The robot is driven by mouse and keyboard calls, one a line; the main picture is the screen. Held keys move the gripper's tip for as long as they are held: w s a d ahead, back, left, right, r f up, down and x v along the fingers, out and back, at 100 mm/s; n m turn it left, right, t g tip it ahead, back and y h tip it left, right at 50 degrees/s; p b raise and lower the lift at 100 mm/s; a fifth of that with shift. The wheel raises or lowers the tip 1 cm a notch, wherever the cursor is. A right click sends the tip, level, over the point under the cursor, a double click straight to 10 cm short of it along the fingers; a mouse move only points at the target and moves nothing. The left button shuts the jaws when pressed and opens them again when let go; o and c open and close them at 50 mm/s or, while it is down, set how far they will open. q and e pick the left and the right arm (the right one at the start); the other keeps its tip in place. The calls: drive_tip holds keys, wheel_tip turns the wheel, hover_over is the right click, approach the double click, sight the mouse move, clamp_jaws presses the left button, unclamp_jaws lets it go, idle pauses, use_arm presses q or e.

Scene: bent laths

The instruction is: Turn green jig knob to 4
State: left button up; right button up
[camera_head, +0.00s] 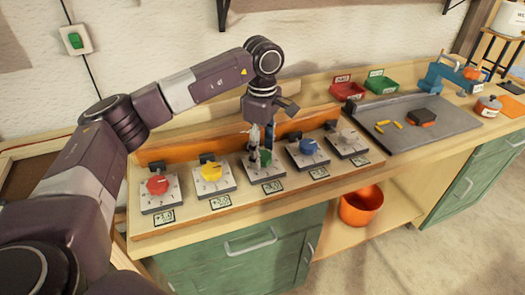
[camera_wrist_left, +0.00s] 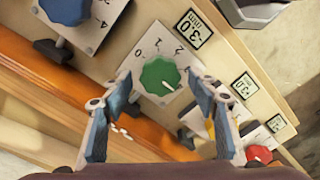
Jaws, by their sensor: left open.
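The green jig knob (camera_head: 265,158) sits on a pale dial plate, the middle one in a row on the bench. In the left wrist view the green knob (camera_wrist_left: 160,76) is round and scalloped, with a small white mark at its lower right. The numerals 0, 1 and 2 are readable on its plate; I cannot make out a 4. My left gripper (camera_head: 262,143) points down over it from above. In the wrist view its open fingers (camera_wrist_left: 162,92) stand on either side of the knob, with gaps visible. My right gripper is not in view.
Red (camera_head: 157,185) and yellow (camera_head: 210,171) knobs stand left of the green one, blue (camera_head: 308,146) and grey (camera_head: 347,136) ones right. Each has a black block behind. A grey tray (camera_head: 455,123) lies farther right. An orange bucket (camera_head: 362,207) stands below.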

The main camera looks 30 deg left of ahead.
sight(262, 155)
use_arm(q)
wheel_tip(262, 155, up, 12)
drive_tip(key=shift+f, duration=0.15)
idle(0.7)
